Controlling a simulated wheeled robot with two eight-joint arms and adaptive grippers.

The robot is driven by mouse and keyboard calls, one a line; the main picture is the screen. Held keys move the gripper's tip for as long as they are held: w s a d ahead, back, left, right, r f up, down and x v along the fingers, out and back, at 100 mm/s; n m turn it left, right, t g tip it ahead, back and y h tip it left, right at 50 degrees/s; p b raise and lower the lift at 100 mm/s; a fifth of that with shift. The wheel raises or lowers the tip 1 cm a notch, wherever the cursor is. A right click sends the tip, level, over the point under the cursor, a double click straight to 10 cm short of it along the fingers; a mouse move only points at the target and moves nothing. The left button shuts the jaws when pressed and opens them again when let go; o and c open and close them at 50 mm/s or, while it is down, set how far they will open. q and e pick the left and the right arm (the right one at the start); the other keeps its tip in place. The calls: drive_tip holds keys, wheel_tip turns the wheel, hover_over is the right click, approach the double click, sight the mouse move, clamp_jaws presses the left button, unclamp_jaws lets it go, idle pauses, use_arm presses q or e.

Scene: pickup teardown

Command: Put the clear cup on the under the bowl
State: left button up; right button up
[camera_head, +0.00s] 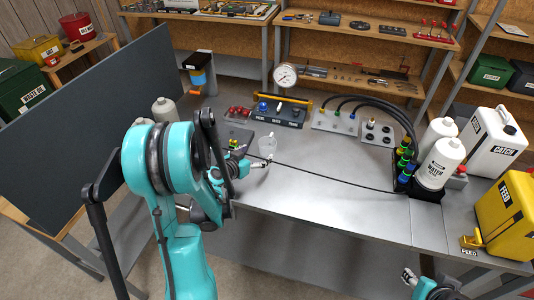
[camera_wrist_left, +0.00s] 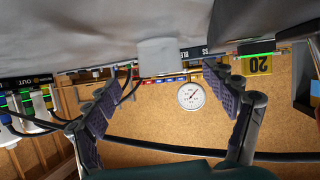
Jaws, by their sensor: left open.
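The clear cup (camera_head: 267,145) stands on the grey metal bench, just beyond my left gripper (camera_head: 258,160). The left wrist view is upside down; a pale, see-through shape that looks like the cup (camera_wrist_left: 165,57) shows between the spread, padded fingers of my left gripper (camera_wrist_left: 163,88), which is open. I cannot tell whether a finger touches it. The bowl (camera_head: 198,78) is a blue unit under a black head, on a post beyond the bench's left end. My right gripper (camera_head: 408,277) is at the lower right, apart from these things; its jaws are too small to read.
A labelled switch block (camera_head: 278,110) and pressure gauge (camera_head: 285,75) stand behind the cup. A black hose (camera_head: 330,178) crosses the bench to the right. White bottles (camera_head: 440,163) and a yellow feed can (camera_head: 508,215) stand at right. The bench's front middle is clear.

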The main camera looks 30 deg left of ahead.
sight(272, 143)
use_arm(q)
drive_tip(key=shift+x, duration=1.1)
drive_tip(key=x, duration=0.1)
drive_tip(key=b+x, duration=0.1)
drive_tip(key=x, duration=0.3)
drive_tip(key=shift+w+d+r+b, duration=0.1)
drive_tip(key=shift+w+r+b, duration=0.2)
drive_tip(key=shift+w+b, duration=0.1)
drive_tip(key=shift+s+r, duration=0.15)
drive_tip(key=shift+c, duration=0.5)
drive_tip(key=c, duration=1.2)
drive_tip(key=shift+c, duration=0.2)
